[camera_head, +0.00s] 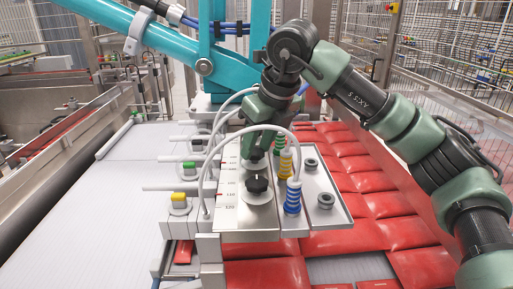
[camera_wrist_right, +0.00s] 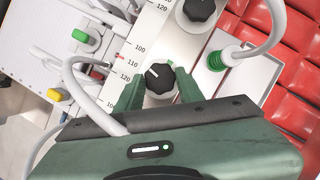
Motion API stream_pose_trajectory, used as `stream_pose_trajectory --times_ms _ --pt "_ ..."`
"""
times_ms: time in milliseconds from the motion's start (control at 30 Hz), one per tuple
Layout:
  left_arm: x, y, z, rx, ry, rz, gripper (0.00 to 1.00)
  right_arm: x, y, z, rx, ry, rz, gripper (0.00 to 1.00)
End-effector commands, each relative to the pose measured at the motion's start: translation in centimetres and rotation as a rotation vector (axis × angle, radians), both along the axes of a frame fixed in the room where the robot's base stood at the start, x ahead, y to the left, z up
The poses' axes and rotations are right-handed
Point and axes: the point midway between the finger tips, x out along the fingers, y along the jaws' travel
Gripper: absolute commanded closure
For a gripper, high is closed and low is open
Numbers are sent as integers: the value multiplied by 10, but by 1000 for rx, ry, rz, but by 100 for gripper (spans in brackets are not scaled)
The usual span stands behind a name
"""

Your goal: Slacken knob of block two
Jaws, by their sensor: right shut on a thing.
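My right gripper (camera_head: 256,147) reaches down onto the metal bar with printed scales. In the wrist view its green fingers (camera_wrist_right: 158,88) are shut on a black knob (camera_wrist_right: 158,77) with a white pointer line, one finger on each side. Numbers and a red mark lie left of this knob. A second black knob (camera_wrist_right: 200,10) sits farther up the bar in the wrist view, clear of the fingers. In the head view a nearer black knob (camera_head: 257,184) stands free in front of the gripper, which largely hides the held knob. I cannot tell the block numbers. My left gripper is not in view.
Blue (camera_head: 293,196) and yellow (camera_head: 285,163) suction cups stand right of the bar, and a green cup (camera_wrist_right: 215,60) is close to the held knob. White hoses (camera_wrist_right: 85,62) loop close by. Red packs (camera_head: 350,205) fill the right; a pale surface (camera_head: 85,215) is clear left.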

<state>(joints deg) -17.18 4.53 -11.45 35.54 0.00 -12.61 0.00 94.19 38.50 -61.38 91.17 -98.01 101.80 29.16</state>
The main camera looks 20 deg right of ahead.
Motion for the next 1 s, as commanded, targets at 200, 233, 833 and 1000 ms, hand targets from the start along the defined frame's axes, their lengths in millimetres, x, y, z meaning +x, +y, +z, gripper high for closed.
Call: stream_pose_trajectory --times_ms 200,233,833,1000 --pt "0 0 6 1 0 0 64 2 -2 3 3 -2 200 100" --pt "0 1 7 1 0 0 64 2 -3 3 3 -2 229 100" --pt "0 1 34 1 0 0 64 5 -5 3 1 -3 690 100" --pt "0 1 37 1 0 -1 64 5 -5 2 0 -4 753 100"
